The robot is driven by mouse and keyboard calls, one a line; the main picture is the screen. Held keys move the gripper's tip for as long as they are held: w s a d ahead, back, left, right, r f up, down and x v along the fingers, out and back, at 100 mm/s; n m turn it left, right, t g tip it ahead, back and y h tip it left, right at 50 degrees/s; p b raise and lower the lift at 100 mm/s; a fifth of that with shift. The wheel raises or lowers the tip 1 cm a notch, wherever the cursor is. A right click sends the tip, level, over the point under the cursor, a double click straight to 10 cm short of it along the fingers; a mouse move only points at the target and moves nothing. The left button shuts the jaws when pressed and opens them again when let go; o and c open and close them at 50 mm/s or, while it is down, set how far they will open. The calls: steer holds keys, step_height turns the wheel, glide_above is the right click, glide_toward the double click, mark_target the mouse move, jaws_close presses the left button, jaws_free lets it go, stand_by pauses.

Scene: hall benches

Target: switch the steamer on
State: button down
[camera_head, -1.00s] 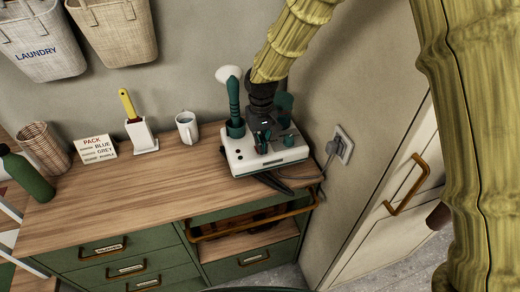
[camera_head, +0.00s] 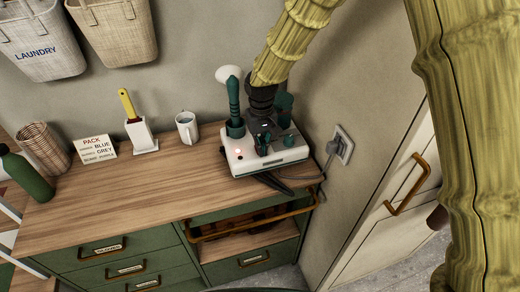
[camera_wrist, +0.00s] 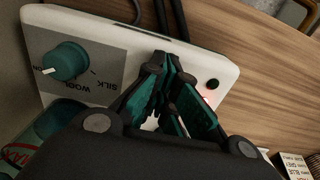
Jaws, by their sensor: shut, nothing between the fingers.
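The steamer (camera_head: 270,167) is a white box with dark green parts, standing on the wooden bench top against the wall. A small red light (camera_head: 238,151) glows on its left front. In the wrist view, a red glow (camera_wrist: 207,97) shows beside a small dark button (camera_wrist: 212,84). A green dial (camera_wrist: 70,61) sits on a grey panel lettered "SILK" and other words, its white pointer at letters ending "ON". My gripper (camera_head: 263,146) is shut and empty, just over the steamer's top; whether it touches is unclear. It also shows in the wrist view (camera_wrist: 172,84).
A green steamer wand (camera_head: 233,100) stands upright at the steamer's left. A mug (camera_head: 187,128), a brush in a white holder (camera_head: 141,136), a sign card (camera_head: 97,150), a wicker basket (camera_head: 43,147) and a green bottle (camera_head: 27,177) stand left. The bench front is clear.

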steer(key=shift+r+p, duration=2.65)
steer(key=shift+r, duration=0.8)
steer(key=shift+s+f, duration=0.1)
